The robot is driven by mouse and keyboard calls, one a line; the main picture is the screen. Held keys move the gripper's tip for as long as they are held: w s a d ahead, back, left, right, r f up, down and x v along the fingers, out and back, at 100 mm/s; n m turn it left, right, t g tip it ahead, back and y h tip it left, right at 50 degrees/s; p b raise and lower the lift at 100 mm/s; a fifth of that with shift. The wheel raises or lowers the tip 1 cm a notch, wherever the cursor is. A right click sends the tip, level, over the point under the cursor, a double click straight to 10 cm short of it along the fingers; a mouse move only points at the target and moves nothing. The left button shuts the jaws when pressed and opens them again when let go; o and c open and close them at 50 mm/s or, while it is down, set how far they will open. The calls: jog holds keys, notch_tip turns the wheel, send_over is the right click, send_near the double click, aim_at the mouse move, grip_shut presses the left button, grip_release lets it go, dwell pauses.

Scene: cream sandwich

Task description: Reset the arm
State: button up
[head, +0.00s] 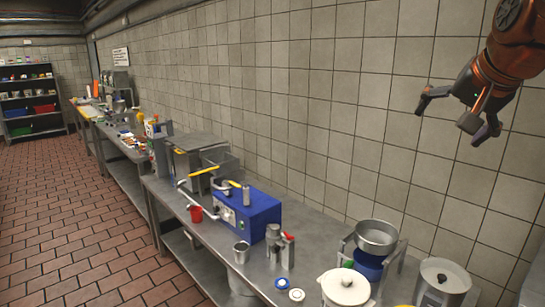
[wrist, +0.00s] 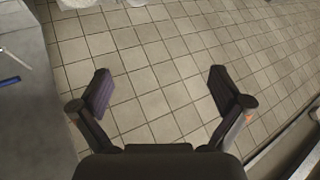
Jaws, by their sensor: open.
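My gripper (head: 455,113) is at the upper right of the head view, raised well above the counter in front of the tiled wall. Its fingers are spread apart with nothing between them. In the wrist view my gripper (wrist: 160,92) also shows open and empty, with tiles behind the two dark finger pads. Part of my copper-coloured arm shows at the top right corner of the head view.
Below is a steel counter (head: 205,248) bearing a blue machine (head: 262,212), a metal pot (head: 376,238), a white lidded pot (head: 345,290) and a grey lidded container (head: 443,276). A stocked shelf (head: 32,97) stands far left. The air around my gripper is clear.

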jog(key=s+a+f+n+g+y, duration=0.1)
jog(key=s+a+f+n+g, duration=0.4)
jog(key=f, duration=0.6)
jog(key=s+a+f, duration=0.3)
jog(key=a+f, duration=0.4)
jog(key=f, duration=0.4)
jog(key=s+a+f+n+g, duration=0.1)
jog(key=s+a+f+g, duration=0.1)
jog(key=s+f, duration=0.7)
jog(key=s+a+f+n+g, duration=0.2)
jog(key=s+f+g, duration=0.1)
jog(key=s+f, duration=0.5)
jog(key=shift+s+f, duration=0.4)
jog(key=shift+s, duration=0.55)
